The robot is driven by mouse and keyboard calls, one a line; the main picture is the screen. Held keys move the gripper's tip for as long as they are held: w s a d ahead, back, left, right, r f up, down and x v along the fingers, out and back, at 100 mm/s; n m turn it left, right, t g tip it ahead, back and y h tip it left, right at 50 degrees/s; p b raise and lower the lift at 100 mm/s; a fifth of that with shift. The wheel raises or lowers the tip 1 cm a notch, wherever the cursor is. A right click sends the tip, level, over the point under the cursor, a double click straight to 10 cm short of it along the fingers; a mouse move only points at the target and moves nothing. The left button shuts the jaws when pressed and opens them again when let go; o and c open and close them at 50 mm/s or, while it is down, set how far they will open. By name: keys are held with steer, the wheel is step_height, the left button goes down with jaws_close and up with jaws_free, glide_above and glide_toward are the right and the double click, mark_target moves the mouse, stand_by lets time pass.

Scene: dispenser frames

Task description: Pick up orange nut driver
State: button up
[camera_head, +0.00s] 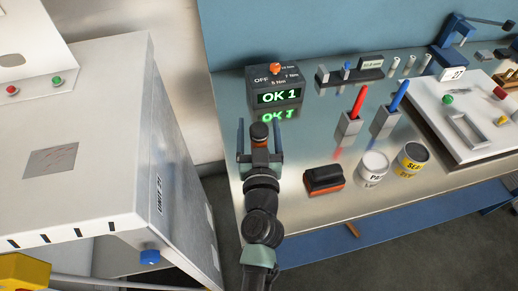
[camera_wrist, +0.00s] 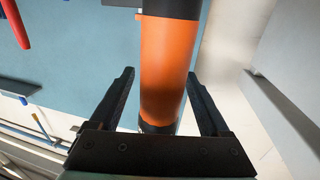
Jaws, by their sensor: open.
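The orange nut driver (camera_wrist: 166,62) shows in the wrist view as a thick orange cylinder with black bands at both ends. Its upper end runs out of the picture. In the head view the nut driver (camera_head: 259,142) appears as a short orange and black piece at the left edge of the bench. My gripper (camera_head: 260,125) is open there, with one finger on each side of it. In the wrist view my gripper (camera_wrist: 160,75) has visible gaps between both fingers and the orange body. The nut driver's lower part is hidden behind the gripper.
A display box (camera_head: 275,92) reading "OK 1" stands behind my gripper on the metal bench (camera_head: 308,152). Red (camera_head: 357,101) and blue (camera_head: 398,97) tools stand in holders to the right. A black and orange block (camera_head: 323,180) and two cans lie nearer. A white cabinet (camera_head: 100,130) stands left.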

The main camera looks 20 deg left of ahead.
jaws_close()
steer(key=shift+r, duration=0.1)
steer(key=shift+r, duration=0.1)
stand_by(0.3)
